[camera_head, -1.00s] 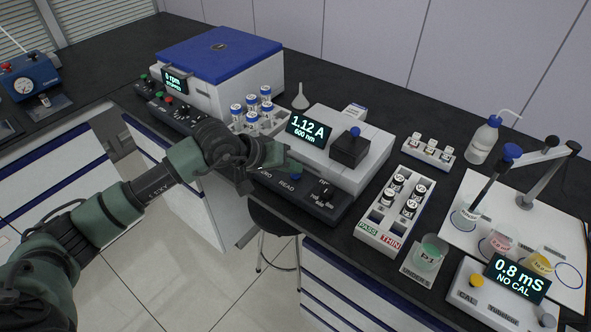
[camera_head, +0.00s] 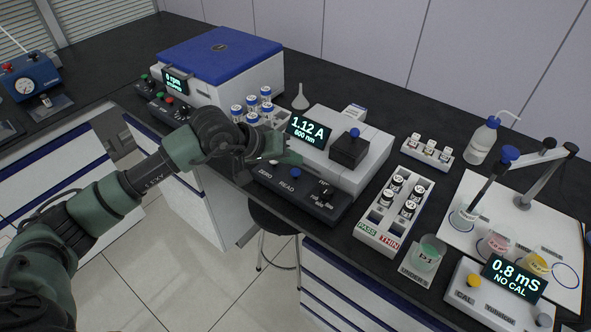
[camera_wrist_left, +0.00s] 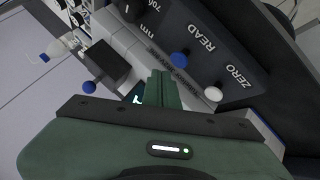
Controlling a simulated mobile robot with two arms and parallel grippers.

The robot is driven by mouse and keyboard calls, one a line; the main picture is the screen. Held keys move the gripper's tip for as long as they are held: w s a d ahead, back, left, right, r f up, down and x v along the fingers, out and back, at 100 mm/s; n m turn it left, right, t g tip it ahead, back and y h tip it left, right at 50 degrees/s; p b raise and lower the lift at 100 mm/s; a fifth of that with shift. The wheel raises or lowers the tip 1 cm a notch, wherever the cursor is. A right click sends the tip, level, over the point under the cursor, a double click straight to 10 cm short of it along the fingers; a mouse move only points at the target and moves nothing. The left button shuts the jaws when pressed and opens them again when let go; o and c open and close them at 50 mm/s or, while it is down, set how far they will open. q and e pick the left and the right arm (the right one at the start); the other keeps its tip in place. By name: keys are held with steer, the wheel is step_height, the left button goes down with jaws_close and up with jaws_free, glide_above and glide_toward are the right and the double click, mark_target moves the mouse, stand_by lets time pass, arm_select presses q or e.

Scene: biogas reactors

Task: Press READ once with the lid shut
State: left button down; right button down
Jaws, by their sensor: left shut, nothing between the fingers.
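The photometer (camera_head: 372,165) is a pale box whose screen (camera_head: 308,129) reads 1.12 A, 600 nm. Its black lid (camera_head: 349,150) with a blue knob looks shut. The blue READ button (camera_head: 295,173) is on the dark front panel (camera_head: 318,200), beside the white ZERO button (camera_head: 273,162). My left gripper (camera_head: 298,159) is shut and empty, just behind the READ button and apart from it. In the left wrist view, the shut fingers (camera_wrist_left: 163,88) are beside the blue READ button (camera_wrist_left: 180,60) and the white ZERO button (camera_wrist_left: 213,94). My right gripper is not in view.
A vial rack (camera_head: 397,224) labelled PASS and THIN stands right of the photometer. Blue-capped tubes (camera_head: 252,105) stand behind my left wrist, near a blue-topped centrifuge (camera_head: 220,60). A conductivity meter (camera_head: 500,290) is at the front right. A stool (camera_head: 275,222) is below the bench edge.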

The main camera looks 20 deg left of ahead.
mark_target(292, 173)
arm_select(q)
steer(key=shift+r+p, duration=0.6)
steer(key=shift+r, duration=1.55)
